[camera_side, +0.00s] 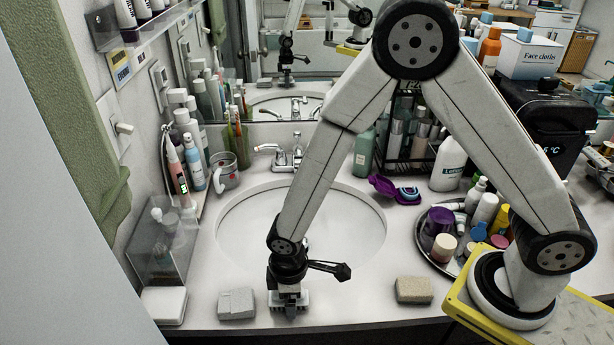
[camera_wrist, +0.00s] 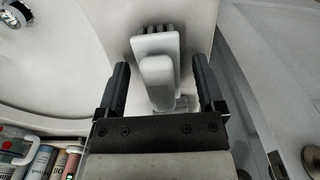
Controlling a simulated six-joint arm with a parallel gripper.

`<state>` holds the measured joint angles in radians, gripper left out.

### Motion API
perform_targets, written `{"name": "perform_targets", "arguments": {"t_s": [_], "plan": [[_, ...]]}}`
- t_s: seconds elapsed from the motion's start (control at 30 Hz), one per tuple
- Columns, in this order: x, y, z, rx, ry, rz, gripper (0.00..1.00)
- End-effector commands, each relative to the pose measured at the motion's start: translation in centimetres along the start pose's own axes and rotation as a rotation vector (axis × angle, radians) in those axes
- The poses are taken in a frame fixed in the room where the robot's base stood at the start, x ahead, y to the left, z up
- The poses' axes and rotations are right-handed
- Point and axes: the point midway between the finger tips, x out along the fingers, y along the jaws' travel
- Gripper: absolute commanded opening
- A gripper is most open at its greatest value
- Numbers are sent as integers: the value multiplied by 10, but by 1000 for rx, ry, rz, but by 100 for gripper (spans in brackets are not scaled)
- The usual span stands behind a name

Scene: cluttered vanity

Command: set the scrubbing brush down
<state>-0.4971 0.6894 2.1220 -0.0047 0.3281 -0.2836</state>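The scrubbing brush (camera_side: 289,301) is pale grey and stands on the countertop near its front edge, directly below my gripper (camera_side: 288,286). In the wrist view the brush (camera_wrist: 156,44) shows a blocky body, a raised handle and a row of bristles at its far end. It lies between the two dark fingers of my gripper (camera_wrist: 160,64). A gap shows on each side between the fingers and the brush, so the fingers are open around it. The underside of the brush is hidden.
A grey sponge-like block (camera_side: 237,304) lies left of the brush and a tan one (camera_side: 413,290) lies right. The sink basin (camera_side: 238,222) is behind. A round tray (camera_side: 433,262) of bottles and jars stands at right. Bare counter separates the brush from both blocks.

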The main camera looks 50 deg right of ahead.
Motion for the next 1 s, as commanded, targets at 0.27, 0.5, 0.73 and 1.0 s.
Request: {"name": "perform_targets", "arguments": {"t_s": [0.27,0.5,0.73,1.0], "plan": [[-1,0,0,0,1,0,87],[-8,0,-1,0,3,1,87],[-27,0,-1,0,3,1,87],[-59,0,-1,0,3,0,87]]}}
